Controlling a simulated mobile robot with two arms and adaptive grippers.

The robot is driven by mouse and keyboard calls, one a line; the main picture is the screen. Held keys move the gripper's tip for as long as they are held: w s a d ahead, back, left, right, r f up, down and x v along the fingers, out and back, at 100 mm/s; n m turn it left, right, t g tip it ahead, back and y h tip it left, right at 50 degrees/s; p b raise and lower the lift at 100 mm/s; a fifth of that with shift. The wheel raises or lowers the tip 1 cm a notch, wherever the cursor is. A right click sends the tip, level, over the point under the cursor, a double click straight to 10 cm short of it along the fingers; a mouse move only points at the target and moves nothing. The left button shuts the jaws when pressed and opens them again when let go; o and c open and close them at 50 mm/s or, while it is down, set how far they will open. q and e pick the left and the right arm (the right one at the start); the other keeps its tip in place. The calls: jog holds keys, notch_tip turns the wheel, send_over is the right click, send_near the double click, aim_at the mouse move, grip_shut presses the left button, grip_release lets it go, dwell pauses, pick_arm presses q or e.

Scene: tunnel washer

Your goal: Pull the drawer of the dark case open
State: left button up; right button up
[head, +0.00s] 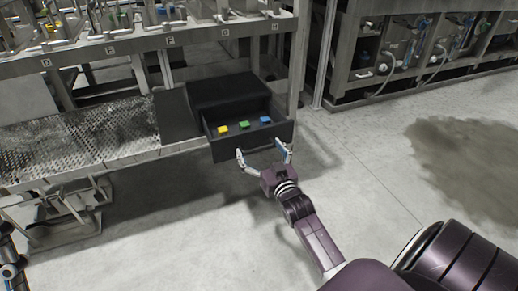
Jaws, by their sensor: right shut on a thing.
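The dark case (228,90) stands at the right end of the metal shelf. Its drawer (225,148) is pulled out toward me, and its inside shows. A yellow block (222,129), a green block (243,125) and a blue block (265,120) lie in the drawer. My right gripper (264,156) is at the drawer's front, its two fingers spread to either side of the front's middle. It is shut on the drawer; the handle itself is hard to make out.
A metal shelf with a perforated plate (75,138) runs left from the case. Lettered units stand on the upper shelf (140,45). A machine with hoses (420,50) stands at the back right. The floor on the right is clear except for a dark stain (468,163).

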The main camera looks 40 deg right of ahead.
jog(key=o, duration=1.4)
jog(key=shift+d, duration=0.15)
jog(key=shift+c, duration=0.2)
jog(key=shift+s, duration=0.1)
jog(key=v, duration=1.2)
